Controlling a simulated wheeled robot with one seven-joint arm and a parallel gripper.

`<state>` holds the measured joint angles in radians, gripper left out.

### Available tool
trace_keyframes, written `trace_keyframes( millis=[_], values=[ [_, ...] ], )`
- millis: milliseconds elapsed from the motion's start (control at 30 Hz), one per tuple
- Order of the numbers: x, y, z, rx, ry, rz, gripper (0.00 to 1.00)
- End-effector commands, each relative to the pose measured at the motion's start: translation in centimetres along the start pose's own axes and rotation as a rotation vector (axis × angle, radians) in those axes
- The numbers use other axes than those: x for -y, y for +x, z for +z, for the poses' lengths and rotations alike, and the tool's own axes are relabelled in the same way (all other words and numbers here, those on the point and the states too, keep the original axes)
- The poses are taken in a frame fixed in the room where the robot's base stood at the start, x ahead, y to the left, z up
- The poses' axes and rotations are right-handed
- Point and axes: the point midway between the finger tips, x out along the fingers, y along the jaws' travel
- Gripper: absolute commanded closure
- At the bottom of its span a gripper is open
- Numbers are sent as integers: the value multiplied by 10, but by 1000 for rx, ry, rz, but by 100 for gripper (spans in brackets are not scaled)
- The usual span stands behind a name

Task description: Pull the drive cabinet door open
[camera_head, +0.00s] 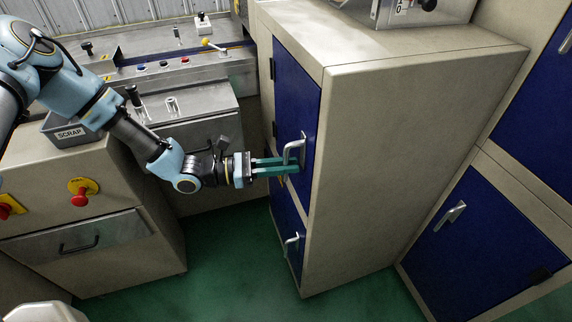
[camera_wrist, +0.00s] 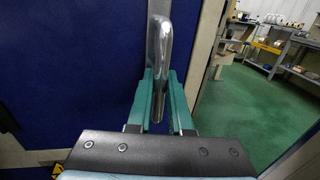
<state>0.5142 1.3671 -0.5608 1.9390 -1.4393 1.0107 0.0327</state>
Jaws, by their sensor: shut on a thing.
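The drive cabinet is a beige box with blue doors on its left face. Its upper blue door (camera_head: 292,100) looks closed in the head view; the door also fills the left of the wrist view (camera_wrist: 70,75). A metal bar handle (camera_head: 302,146) stands near the door's right edge. My gripper (camera_head: 298,164) has its green fingers at this handle, shut on it. In the wrist view the handle (camera_wrist: 159,50) runs down between the two fingers (camera_wrist: 158,105). The fingers hide part of the handle's lower end.
A lower blue door (camera_head: 286,228) with its own handle (camera_head: 292,243) is below. Another cabinet (camera_head: 480,245) stands at the right. A console with a grey SCRAP bin (camera_head: 68,135) and red buttons (camera_head: 80,199) is at the left. Green floor (camera_head: 230,250) is clear in front.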

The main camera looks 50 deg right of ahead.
Motion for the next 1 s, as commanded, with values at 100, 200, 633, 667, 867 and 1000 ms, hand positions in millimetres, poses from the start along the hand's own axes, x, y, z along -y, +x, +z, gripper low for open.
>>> trace_keyframes(
  millis=[100,200,633,667,867,1000],
  values=[
    [0,-4,-1,0,2,-16,100],
    [-1,-12,-3,-1,4,-47,100],
    [-15,-87,-3,-4,2,-252,100],
    [-17,-92,-2,-3,2,-252,100],
    [-33,-125,-2,-3,2,-252,100],
    [-44,-143,-2,-3,1,-252,100]
  ],
)
